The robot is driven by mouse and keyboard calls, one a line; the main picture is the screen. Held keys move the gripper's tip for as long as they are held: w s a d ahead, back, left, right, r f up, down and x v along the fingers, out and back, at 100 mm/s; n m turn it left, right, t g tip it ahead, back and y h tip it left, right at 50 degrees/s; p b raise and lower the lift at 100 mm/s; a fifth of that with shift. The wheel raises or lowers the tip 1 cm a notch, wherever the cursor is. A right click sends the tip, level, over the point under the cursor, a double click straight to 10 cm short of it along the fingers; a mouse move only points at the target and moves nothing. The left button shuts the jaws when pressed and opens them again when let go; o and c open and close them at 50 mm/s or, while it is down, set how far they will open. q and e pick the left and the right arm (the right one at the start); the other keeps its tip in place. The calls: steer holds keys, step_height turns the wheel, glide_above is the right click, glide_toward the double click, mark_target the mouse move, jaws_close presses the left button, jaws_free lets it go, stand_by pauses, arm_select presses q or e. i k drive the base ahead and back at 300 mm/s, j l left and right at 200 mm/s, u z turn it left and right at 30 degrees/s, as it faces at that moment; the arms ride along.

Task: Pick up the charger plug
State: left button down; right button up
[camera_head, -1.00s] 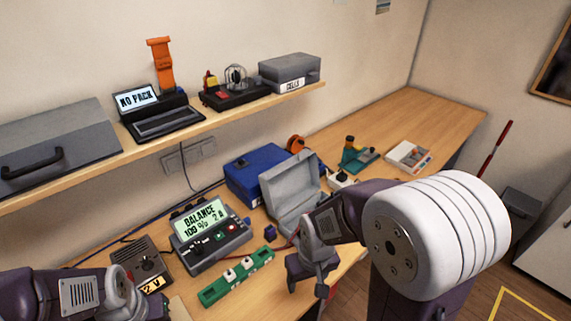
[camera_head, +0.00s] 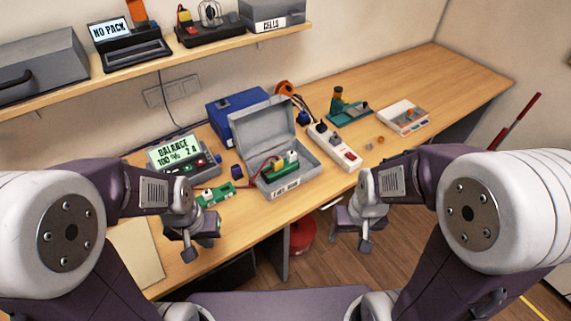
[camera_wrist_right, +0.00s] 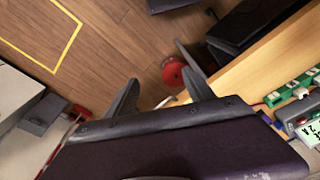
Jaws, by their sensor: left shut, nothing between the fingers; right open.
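No part is clearly readable as the charger plug. A small dark blue block (camera_head: 237,172) stands on the bench between the charger (camera_head: 180,160) and the open grey case (camera_head: 292,186). Another dark blue plug-like piece (camera_head: 303,118) lies by the orange reel, near the white power strip (camera_head: 338,150). My left gripper (camera_head: 196,252) is shut and empty, low in front of the charger, partly hiding a green board (camera_head: 217,193). My right gripper (camera_head: 350,246) is open and empty, beyond the bench's front edge. Its spread fingers (camera_wrist_right: 157,75) show in the right wrist view, over the floor.
The open case holds a green board with wires. A blue box (camera_head: 233,112) stands behind it. A teal tool (camera_head: 348,110) and a white tray (camera_head: 404,118) are further right. The bench's far right is clear. A red round object (camera_head: 302,234) is below the bench edge.

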mark_target(276, 163)
steer(key=i+l+u, duration=0.25)
steer(key=u, duration=0.15)
steer(key=i+l+u, duration=0.15)
steer(key=l+u, duration=0.2)
steer(key=i+l+u, duration=0.15)
steer(key=l+u, duration=0.25)
steer(key=i+l+u, duration=0.1)
steer(key=l+u, duration=0.3)
